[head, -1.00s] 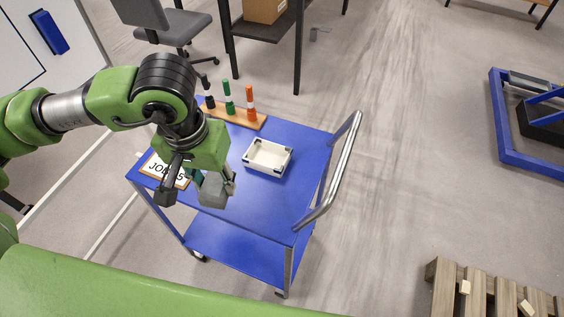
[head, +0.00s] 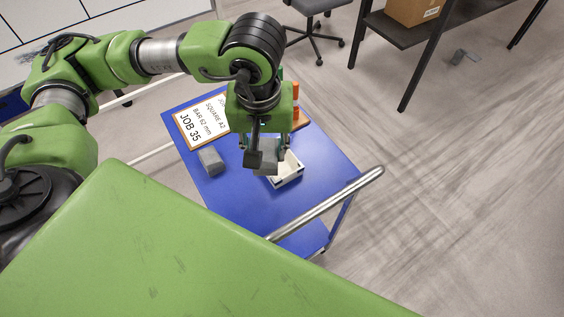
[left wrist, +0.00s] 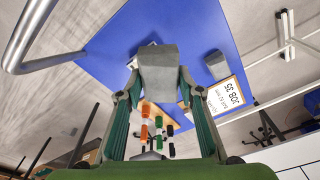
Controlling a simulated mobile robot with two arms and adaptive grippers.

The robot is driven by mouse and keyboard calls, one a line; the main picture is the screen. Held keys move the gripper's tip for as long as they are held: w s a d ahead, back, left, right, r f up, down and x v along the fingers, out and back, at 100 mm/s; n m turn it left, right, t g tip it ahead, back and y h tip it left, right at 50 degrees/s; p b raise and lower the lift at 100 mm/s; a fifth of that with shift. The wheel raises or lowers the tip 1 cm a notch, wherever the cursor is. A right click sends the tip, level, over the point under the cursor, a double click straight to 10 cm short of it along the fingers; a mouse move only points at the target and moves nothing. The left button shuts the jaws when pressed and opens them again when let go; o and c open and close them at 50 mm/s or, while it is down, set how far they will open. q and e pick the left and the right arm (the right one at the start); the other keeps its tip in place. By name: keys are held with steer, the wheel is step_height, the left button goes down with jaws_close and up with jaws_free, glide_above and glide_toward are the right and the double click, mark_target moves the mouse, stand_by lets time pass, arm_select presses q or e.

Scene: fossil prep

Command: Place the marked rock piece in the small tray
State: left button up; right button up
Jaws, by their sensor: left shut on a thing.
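My left gripper (head: 264,155) is shut on a grey rock piece (left wrist: 158,72), which shows between its fingers in the left wrist view. It holds the piece over the near left part of the small white tray (head: 289,172) on the blue cart. The gripper and piece hide much of the tray; I cannot tell the exact height above it. A second grey rock piece (head: 210,160) lies on the cart left of the tray, and also shows in the left wrist view (left wrist: 217,66). I see no clear mark on either piece. My right gripper is not in view.
The blue cart top (head: 235,194) is clear in front of the tray. A job sign (head: 203,121) lies at its left. A marker rack stands behind the gripper, with an orange marker (left wrist: 144,131) showing. The cart's metal handle (head: 330,201) rises at the right.

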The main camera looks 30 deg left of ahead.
arm_select(q)
steer(key=shift+a+f+n, duration=0.2)
steer(key=shift+a+n, duration=0.1)
steer(key=shift+n, duration=0.8)
steer(key=shift+s+a+f+n, duration=0.1)
steer(key=shift+s+a+n, duration=0.2)
steer(key=shift+n, duration=0.6)
steer(key=s+a+f+n+g+b, duration=0.25)
steer(key=a+n, duration=0.45)
steer(key=n, duration=1.3)
steer(key=p, duration=0.4)
glide_above(290, 169)
steer(key=s+a, duration=0.1)
steer(key=a, duration=0.3)
steer(key=shift+n, duration=0.3)
step_height(290, 169, down, 9)
steer(key=shift+r, duration=0.15)
steer(key=shift+w+d+f, duration=0.25)
steer(key=shift+w+f, duration=0.1)
steer(key=shift+f, duration=0.15)
step_height(290, 169, down, 2)
steer(key=shift+f+p, duration=0.1)
steer(key=shift+p, duration=0.85)
steer(key=shift+f, duration=0.45)
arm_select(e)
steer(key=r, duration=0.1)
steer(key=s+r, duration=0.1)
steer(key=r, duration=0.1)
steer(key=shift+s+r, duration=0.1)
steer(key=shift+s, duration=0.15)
